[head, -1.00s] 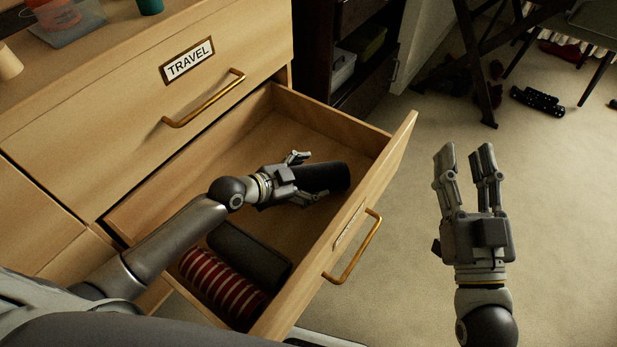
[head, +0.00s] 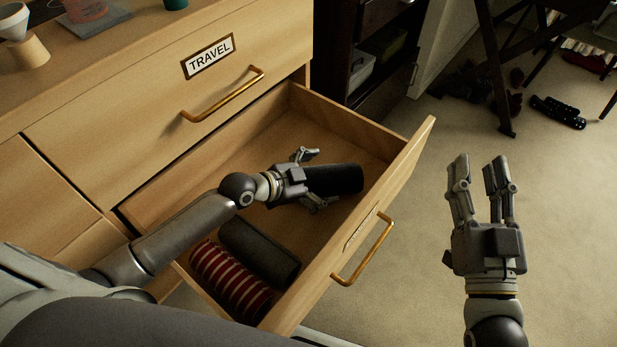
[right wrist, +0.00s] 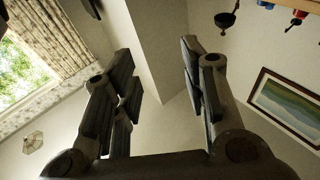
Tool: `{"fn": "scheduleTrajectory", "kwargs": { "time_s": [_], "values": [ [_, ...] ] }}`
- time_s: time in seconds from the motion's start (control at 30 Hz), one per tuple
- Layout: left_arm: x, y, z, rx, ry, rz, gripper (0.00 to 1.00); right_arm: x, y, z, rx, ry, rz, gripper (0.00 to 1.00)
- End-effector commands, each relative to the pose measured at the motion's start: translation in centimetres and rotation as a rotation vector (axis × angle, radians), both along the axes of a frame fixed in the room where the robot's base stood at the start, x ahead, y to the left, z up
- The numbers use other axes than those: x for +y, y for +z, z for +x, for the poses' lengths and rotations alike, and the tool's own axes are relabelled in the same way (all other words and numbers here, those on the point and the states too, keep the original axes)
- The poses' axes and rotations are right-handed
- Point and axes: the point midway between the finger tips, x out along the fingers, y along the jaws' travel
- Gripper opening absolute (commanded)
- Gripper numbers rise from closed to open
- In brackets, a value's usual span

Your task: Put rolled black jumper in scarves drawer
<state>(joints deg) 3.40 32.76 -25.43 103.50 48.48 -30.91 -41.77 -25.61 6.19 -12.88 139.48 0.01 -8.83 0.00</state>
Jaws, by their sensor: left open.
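The rolled black jumper (head: 338,179) lies inside the open drawer (head: 405,165), toward its far right part. My left gripper (head: 312,178) is inside the drawer at the near end of the roll, its fingers spread open on either side of it. I cannot tell if the fingers touch it. The writing on the drawer's front label is too small to read. My right gripper (head: 482,172) is raised over the floor, right of the drawer, with its fingers apart and empty. The right wrist view also shows its open fingers (right wrist: 158,95) with nothing between them.
A red striped roll (head: 230,280) and a dark grey roll (head: 260,250) lie in the drawer's near part. The closed TRAVEL drawer (head: 120,135) is above. A dark shelf unit (head: 335,50) stands behind. Carpet right of the drawer is clear; shoes (head: 557,112) lie farther back.

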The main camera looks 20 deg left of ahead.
Motion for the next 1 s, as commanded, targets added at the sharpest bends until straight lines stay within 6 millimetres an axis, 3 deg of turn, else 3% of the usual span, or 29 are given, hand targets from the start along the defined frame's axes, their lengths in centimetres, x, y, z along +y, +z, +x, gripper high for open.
{"fn": "scheduleTrajectory", "kwargs": {
  "time_s": [0.4,0.67,0.77,0.87,1.0],
  "values": [
    [2.8,2.5,-3.6,0.002,-0.001,0.000,1.00,-1.0,-6.5,0.0,0.351,-0.022,-0.093,0.40],
    [3.5,3.3,-4.7,0.000,-0.001,-0.005,1.00,-1.4,-8.6,-0.5,0.460,-0.029,-0.120,0.40],
    [2.2,3.8,-5.4,-0.002,0.006,-0.035,1.00,-1.5,-8.8,-0.6,0.469,-0.030,-0.122,0.40],
    [-0.4,5.1,-6.5,-0.010,0.037,-0.101,1.00,-1.5,-8.9,-0.6,0.469,-0.030,-0.122,0.40],
    [-3.1,8.9,-8.2,-0.030,0.160,-0.231,1.00,-1.5,-8.8,-0.6,0.469,-0.030,-0.122,0.40]
  ]
}}
